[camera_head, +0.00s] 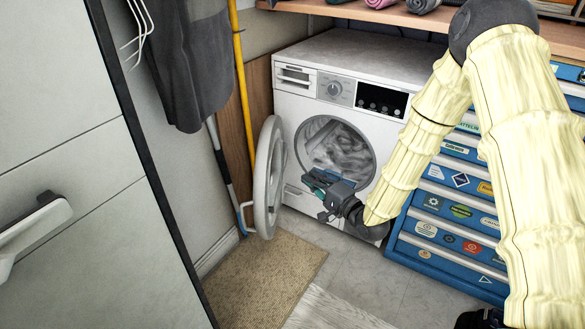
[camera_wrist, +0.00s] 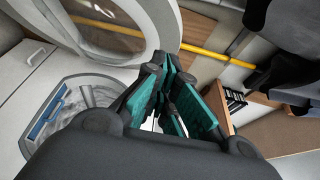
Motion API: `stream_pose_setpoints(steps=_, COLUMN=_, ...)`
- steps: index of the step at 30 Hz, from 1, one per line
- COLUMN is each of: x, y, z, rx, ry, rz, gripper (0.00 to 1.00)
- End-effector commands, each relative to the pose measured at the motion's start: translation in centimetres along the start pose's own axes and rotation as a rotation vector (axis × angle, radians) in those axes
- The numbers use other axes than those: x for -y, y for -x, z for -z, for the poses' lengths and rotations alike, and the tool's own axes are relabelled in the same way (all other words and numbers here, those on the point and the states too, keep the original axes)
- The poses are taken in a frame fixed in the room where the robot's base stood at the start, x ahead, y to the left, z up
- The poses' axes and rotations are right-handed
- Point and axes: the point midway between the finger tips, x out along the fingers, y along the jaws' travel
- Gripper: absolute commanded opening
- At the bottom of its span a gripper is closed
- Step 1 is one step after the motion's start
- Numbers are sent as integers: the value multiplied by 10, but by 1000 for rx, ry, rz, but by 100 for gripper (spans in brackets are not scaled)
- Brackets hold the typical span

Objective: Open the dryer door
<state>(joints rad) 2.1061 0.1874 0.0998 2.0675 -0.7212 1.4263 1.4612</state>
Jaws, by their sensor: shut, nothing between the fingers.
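The white front-loading dryer (camera_head: 300,107) stands against the back wall. Its round door (camera_head: 268,177) is swung out to the left of the machine, well away from the front. The door also shows at the upper left of the wrist view (camera_wrist: 158,20). The round opening (camera_head: 337,147) is uncovered, with light cloth visible inside. My gripper (camera_head: 314,183), with teal finger pads, is in front of the opening's lower part, to the right of the open door. In the wrist view its fingers (camera_wrist: 168,92) are close together and hold nothing.
A blue tool chest with stickers (camera_head: 455,205) stands right of the dryer. A yellow pole (camera_head: 241,80) and hanging dark clothes (camera_head: 195,65) are behind the door at left. A tan mat (camera_head: 262,282) lies on the floor. A wooden shelf (camera_head: 310,8) runs above.

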Motion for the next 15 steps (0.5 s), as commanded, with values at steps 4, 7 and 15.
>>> stream_pose_setpoints(steps=4, x=-2, y=-17, z=-1, rx=2, ry=2, rz=-1, gripper=0)
stream_pose_setpoints(steps=7, x=-3, y=-33, z=-1, rx=2, ry=4, rz=-1, gripper=0)
stream_pose_setpoints(steps=15, x=-3, y=-78, z=-2, rx=2, ry=5, rz=-2, gripper=0)
